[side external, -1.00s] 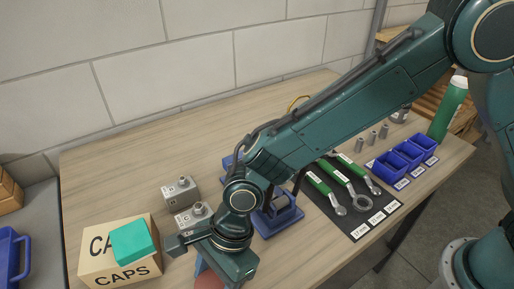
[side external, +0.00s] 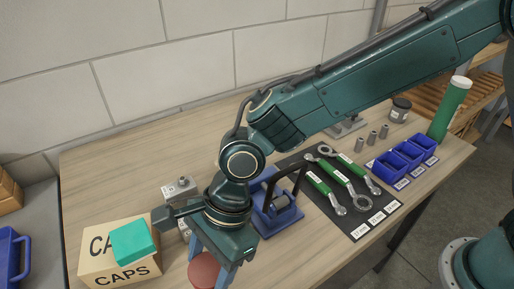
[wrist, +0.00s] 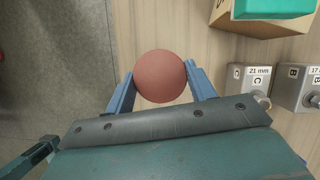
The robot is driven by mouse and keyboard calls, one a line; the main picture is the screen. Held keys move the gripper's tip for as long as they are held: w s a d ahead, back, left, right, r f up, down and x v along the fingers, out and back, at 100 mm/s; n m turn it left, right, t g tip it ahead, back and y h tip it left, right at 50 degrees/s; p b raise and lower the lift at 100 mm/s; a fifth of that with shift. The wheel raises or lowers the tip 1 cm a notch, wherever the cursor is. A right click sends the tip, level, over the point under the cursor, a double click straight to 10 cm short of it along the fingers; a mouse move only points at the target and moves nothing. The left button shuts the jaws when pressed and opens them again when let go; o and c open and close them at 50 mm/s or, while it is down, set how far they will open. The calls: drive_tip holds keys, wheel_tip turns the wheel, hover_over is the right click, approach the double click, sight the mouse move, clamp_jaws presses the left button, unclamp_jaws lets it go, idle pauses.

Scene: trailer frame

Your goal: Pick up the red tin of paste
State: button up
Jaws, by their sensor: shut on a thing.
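The red tin (side external: 204,271) is at the front of the bench in the side view, below my wrist. Its round reddish lid also shows in the wrist view (wrist: 160,77). My gripper (wrist: 160,88) has its two blue fingers on either side of the tin, shut on it. In the side view the gripper (side external: 212,262) points down with the tin between its fingers. The tin's lower part and base are hidden, so its height over the bench is hard to tell.
A cardboard CAPS box (side external: 120,262) with a teal block (side external: 133,243) on top stands to the left. Grey metal blocks (wrist: 250,82) lie close by. A blue stand (side external: 276,212), wrenches on a black mat (side external: 360,232) and blue bins (side external: 408,155) lie to the right.

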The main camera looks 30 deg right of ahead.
sight(210, 266)
wheel_tip(210, 266, up, 14)
drive_tip(key=shift+f, duration=0.15)
idle(0.7)
